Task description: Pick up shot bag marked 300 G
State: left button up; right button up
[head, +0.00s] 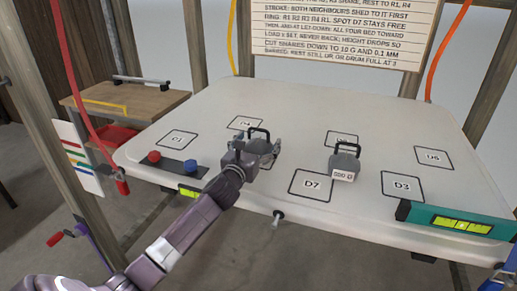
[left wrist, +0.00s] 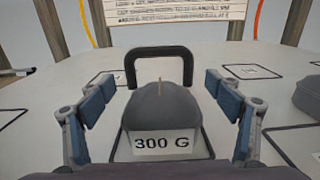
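The shot bag marked 300 G (left wrist: 163,104) is a dark grey bag with a black loop handle (left wrist: 160,52) and a white label facing me in the left wrist view. In the head view the bag (head: 259,147) is partly hidden behind my left gripper (head: 257,150). My left gripper is open, with its blue finger pads on either side of the bag and visible gaps between pads and bag. The bag sits upright on the white table, over a marked square. My right gripper is not in view.
Outlined squares such as D7 (head: 311,185) and D3 (head: 402,187) are empty. A teal level (head: 458,222) lies at the front right; a dark strip with red and blue knobs (head: 172,165) at the left.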

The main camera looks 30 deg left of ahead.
pick_arm(q)
jog(key=shift+r, duration=0.1)
jog(key=c, duration=1)
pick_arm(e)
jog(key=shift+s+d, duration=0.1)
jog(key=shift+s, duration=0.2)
pick_arm(q)
jog(key=shift+c, duration=0.2)
